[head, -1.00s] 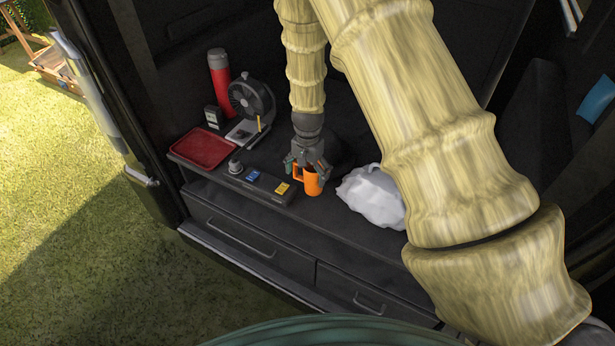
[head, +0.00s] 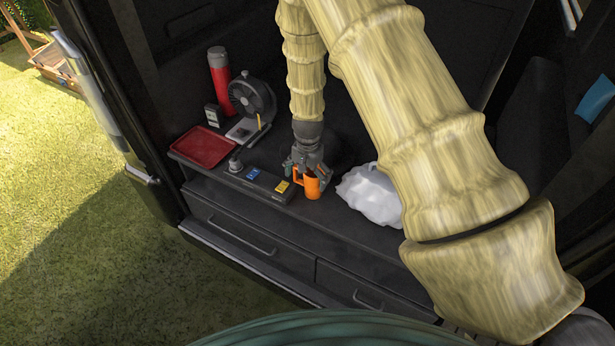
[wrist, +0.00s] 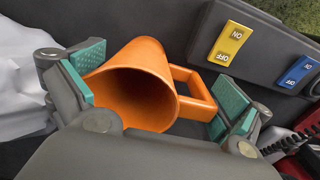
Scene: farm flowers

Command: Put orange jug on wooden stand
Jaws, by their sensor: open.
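The orange jug (head: 309,186) stands on the dark shelf in the vehicle, in the head view. In the wrist view the orange jug (wrist: 133,88) shows its open mouth towards the camera, with its handle to the right. My gripper (head: 306,172) is around the jug from above and behind. In the wrist view my gripper (wrist: 160,92) is open, with one teal-padded finger left of the jug and the other at the right by the handle. Whether a pad touches the jug I cannot tell. No wooden stand can be made out on the shelf.
A switch box (head: 263,184) with blue and yellow switches lies just left of the jug. A white crumpled bag (head: 370,195) is close on the right. A red tray (head: 203,147), a fan (head: 250,100) and a red flask (head: 219,80) stand farther left.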

